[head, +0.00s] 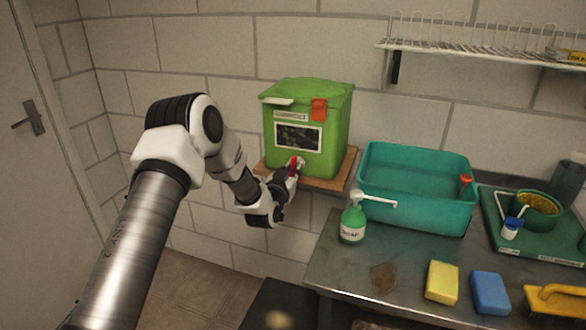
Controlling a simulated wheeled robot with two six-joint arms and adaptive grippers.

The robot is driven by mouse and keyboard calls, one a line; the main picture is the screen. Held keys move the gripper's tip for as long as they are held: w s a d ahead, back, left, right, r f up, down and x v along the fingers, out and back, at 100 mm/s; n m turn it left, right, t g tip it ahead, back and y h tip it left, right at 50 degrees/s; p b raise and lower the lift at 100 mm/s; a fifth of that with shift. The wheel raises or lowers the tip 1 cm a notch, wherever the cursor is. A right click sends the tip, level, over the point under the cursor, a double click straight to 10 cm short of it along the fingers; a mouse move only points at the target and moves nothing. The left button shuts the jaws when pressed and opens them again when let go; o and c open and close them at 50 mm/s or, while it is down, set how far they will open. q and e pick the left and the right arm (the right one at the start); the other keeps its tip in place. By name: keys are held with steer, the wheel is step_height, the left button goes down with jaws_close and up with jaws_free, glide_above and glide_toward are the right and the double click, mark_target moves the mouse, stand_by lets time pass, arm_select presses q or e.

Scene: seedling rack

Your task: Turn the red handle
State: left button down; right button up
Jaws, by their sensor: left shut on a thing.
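The red handle (294,165) is a small red part low on the front of a green lidded box (337,137). The box stands on a wooden wall shelf (322,184). My left arm comes in from the left, and my left gripper (292,172) is at the handle, shut on it. The fingers cover part of the handle, so its exact angle is hard to tell. My right gripper does not show.
A metal counter (338,270) to the right holds a teal basin (415,208), a soap bottle (353,222), a yellow sponge (442,282), a blue sponge (490,292) and a green tray (498,238). A wire rack (480,45) hangs above. Floor at lower left is clear.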

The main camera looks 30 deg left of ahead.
arm_select(q)
steer(key=m, duration=0.2)
steer(key=m+p, duration=0.1)
steer(key=m, duration=0.1)
steer(key=shift+r+m, duration=0.3)
steer(key=shift+r, duration=0.05)
steer(key=m+p, duration=0.2)
steer(key=m, duration=0.2)
steer(key=shift+m, duration=0.3)
steer(key=m+p, duration=0.2)
steer(key=m, duration=0.3)
steer(key=shift+w, duration=0.1)
steer(key=shift+m+p, duration=0.7)
steer(key=shift+m, duration=0.8)
steer(key=shift+f, duration=0.1)
steer(key=c, duration=1.2)
jaws_free()
steer(key=shift+f, duration=0.15)
